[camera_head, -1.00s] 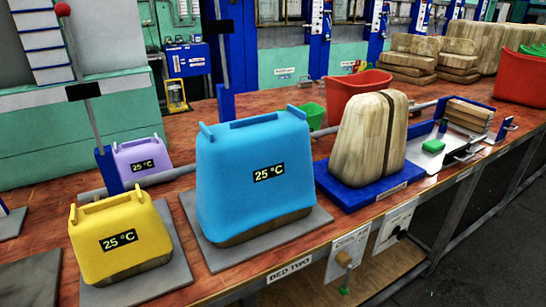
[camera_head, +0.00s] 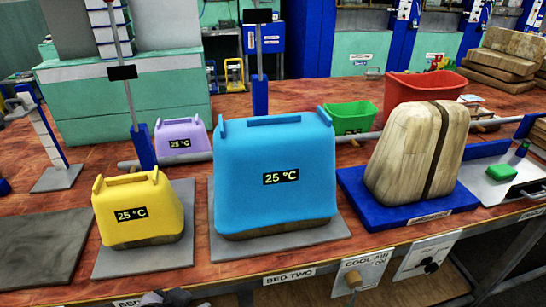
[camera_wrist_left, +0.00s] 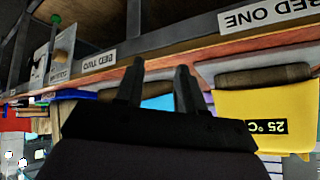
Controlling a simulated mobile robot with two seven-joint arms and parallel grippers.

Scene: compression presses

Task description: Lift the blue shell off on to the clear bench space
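The blue shell (camera_head: 275,160) shows "25 °C" and has two upright lugs and a raised strip on top. It sits over a wooden block on a grey plate (camera_head: 228,247) behind the "BED TWO" label. My left gripper shows in the left wrist view (camera_wrist_left: 160,88) with its fingers apart and nothing between them. That view is upside down, with a sliver of blue beyond the fingers. A dark part at the bottom edge of the head view (camera_head: 168,298) looks like my left gripper, low in front of the bench. My right gripper is not in view.
A yellow shell (camera_head: 138,205) stands left of the blue one, a purple shell (camera_head: 182,138) behind. A strapped wooden block (camera_head: 402,160) on a blue base stands right. Posts and a horizontal bar run behind. Bare bench (camera_head: 85,180) shows at left, beside an empty grey slab (camera_head: 40,250).

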